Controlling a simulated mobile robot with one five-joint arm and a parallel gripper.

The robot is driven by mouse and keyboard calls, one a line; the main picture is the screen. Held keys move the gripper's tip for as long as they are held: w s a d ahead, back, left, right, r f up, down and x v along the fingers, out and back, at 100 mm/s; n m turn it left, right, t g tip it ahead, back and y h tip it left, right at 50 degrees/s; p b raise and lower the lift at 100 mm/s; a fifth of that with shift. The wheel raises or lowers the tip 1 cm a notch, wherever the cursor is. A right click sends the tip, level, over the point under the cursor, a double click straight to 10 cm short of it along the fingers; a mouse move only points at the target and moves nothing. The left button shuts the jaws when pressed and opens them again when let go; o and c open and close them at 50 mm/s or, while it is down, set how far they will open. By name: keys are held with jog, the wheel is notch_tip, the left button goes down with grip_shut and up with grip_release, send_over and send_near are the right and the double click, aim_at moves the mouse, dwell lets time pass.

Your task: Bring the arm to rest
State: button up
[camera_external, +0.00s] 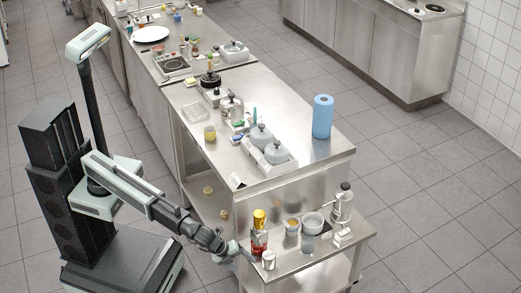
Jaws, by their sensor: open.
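My arm reaches from my body at the left, down and to the right. My gripper (236,250) is at the left edge of the small low steel table (330,256), close to a bottle with a red and yellow top (259,232) and a small tin (268,260). I see nothing held in the gripper. The gap between its fingertips is too small to make out clearly. I cannot tell whether it touches the bottle.
The low table also bears a small cup (292,226), a grey bowl (313,222), a glass (307,243) and a tall metal device (343,208). Behind it stands a long steel counter (290,110) with a blue paper roll (322,116). The tiled floor at right is clear.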

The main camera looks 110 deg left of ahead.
jog(key=s+a+f+n+g+h+b, duration=0.2)
jog(key=s+a+f+n+g+b, duration=0.15)
jog(key=s+a+f+n, duration=0.4)
jog(key=s+a+f+n+g+h+b, duration=0.2)
jog(key=s+a+f+n+b, duration=0.3)
jog(key=s+a, duration=0.5)
notch_tip(320, 180, up, 46)
jog(key=s+d+p, duration=0.2)
jog(key=p, duration=4.3)
jog(key=shift+r+p, duration=0.2)
jog(key=shift+p, duration=0.15)
